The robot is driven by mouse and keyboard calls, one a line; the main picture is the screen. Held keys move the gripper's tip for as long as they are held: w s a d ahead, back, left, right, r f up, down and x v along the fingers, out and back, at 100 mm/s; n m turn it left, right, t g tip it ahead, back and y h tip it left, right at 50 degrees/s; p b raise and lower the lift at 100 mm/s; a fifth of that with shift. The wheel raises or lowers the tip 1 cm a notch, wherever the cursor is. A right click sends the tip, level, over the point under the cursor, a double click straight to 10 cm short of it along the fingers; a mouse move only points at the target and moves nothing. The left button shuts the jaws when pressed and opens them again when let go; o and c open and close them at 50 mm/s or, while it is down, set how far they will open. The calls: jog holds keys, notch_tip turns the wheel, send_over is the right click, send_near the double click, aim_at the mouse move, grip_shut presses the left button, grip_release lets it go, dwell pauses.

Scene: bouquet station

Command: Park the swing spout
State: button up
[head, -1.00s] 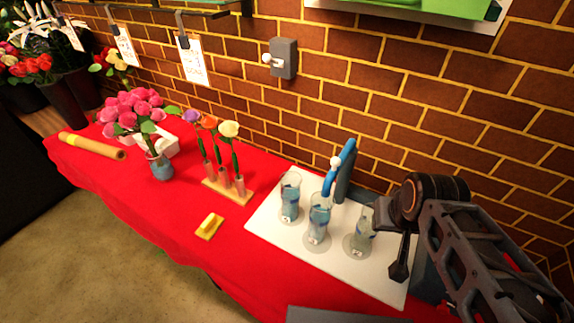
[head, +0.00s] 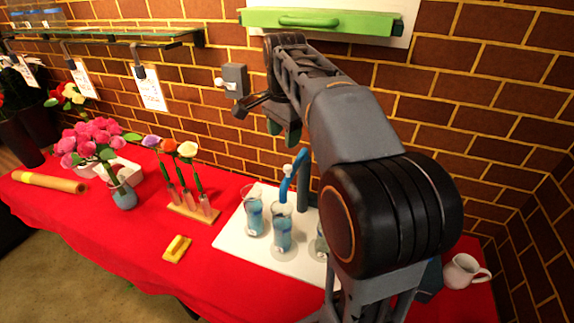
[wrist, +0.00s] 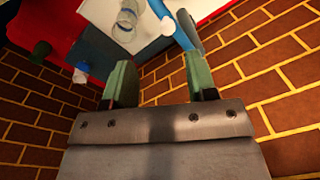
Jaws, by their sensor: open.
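The blue swing spout (head: 301,172) curves out from its dark post, with a small white knob near its top. Its end hangs over the middle glass (head: 281,230) on the white board. My gripper (head: 284,132) is up beside the brick wall, above and slightly behind the spout, apart from it. In the wrist view my gripper (wrist: 161,78) is open with two green fingers and nothing between them. The spout (wrist: 172,18) shows there beyond the fingertips, beside a clear glass (wrist: 127,20).
A left glass (head: 254,213) and a partly hidden right glass (head: 320,242) stand on the white board (head: 236,240). A wall switch box (head: 235,80) is close to my gripper. A green-handled panel (head: 320,20) is above. A white mug (head: 464,272) stands at right.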

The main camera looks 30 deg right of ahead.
aim_at(288, 167)
jog(key=f+m, duration=0.1)
jog(key=f, duration=0.3)
jog(key=w+d+f+m+b, duration=0.1)
jog(key=f, duration=0.3)
jog(key=w+d+f+m, duration=0.1)
jog(key=f, duration=0.3)
jog(key=shift+w+d+m+g, duration=0.1)
jog(key=shift+m+g, duration=0.2)
jog(key=shift+g, duration=0.1)
grip_shut()
dwell(0.3)
